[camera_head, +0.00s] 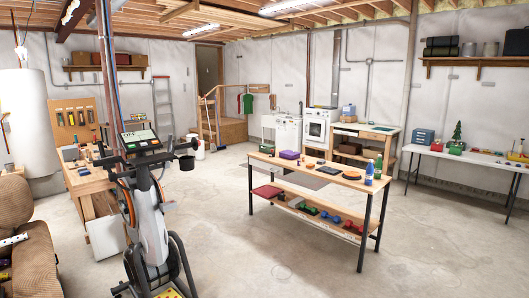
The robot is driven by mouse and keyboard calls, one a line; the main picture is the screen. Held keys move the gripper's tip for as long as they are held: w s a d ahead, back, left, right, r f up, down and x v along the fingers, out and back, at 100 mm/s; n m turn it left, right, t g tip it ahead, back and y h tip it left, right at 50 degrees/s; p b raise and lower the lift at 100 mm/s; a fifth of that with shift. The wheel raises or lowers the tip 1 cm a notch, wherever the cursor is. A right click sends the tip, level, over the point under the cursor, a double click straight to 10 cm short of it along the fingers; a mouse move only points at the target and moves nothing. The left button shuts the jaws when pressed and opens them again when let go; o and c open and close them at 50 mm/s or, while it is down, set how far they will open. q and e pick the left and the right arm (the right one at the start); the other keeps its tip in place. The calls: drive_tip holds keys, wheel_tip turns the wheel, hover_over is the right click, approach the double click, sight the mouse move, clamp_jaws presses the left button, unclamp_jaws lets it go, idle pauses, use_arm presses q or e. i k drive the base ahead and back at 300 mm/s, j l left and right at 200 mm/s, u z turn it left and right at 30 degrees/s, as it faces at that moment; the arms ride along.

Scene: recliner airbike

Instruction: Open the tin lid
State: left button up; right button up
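I cannot tell for sure which thing is the tin. A small purple box (289,155), seemingly closed, lies near the back left of the wooden-topped table (325,173) at the middle right. A blue box (424,137) stands on the white table (462,156) at the far right. A red flat item (267,191) lies on the left of the wooden table's lower shelf. No open lid can be made out. Neither of my grippers is in view.
An exercise bike (153,225) stands in front at left center. A brown recliner (30,250) is at the lower left, beside a wooden workbench (88,190). Bottles (369,174) stand on the wooden table's right end. Concrete floor (300,262) is clear in front of that table.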

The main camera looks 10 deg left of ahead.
sight(268, 147)
drive_tip(key=i+u, duration=0.1)
drive_tip(key=i, duration=0.35)
drive_tip(key=i+z, duration=0.15)
drive_tip(key=i, duration=0.4)
drive_tip(key=i+j+z, duration=0.2)
drive_tip(key=i, duration=0.35)
drive_tip(key=i+z, duration=0.15)
drive_tip(key=i, duration=0.4)
drive_tip(key=i+j+z, duration=0.15)
drive_tip(key=i+j, duration=0.15)
drive_tip(key=i, duration=0.2)
drive_tip(key=i+j+u, duration=0.1)
drive_tip(key=i+u, duration=0.2)
drive_tip(key=i, duration=0.15)
drive_tip(key=i+u, duration=0.3)
drive_tip(key=i, duration=0.15)
drive_tip(key=i+l+u, duration=0.3)
drive_tip(key=i, duration=0.15)
drive_tip(key=i+l+u, duration=0.25)
drive_tip(key=i, duration=0.2)
drive_tip(key=i+j, duration=0.25)
drive_tip(key=i, duration=0.2)
drive_tip(key=i+j+u, duration=0.1)
drive_tip(key=i+j, duration=0.15)
drive_tip(key=i, duration=0.2)
drive_tip(key=i+j, duration=0.2)
drive_tip(key=i, duration=0.25)
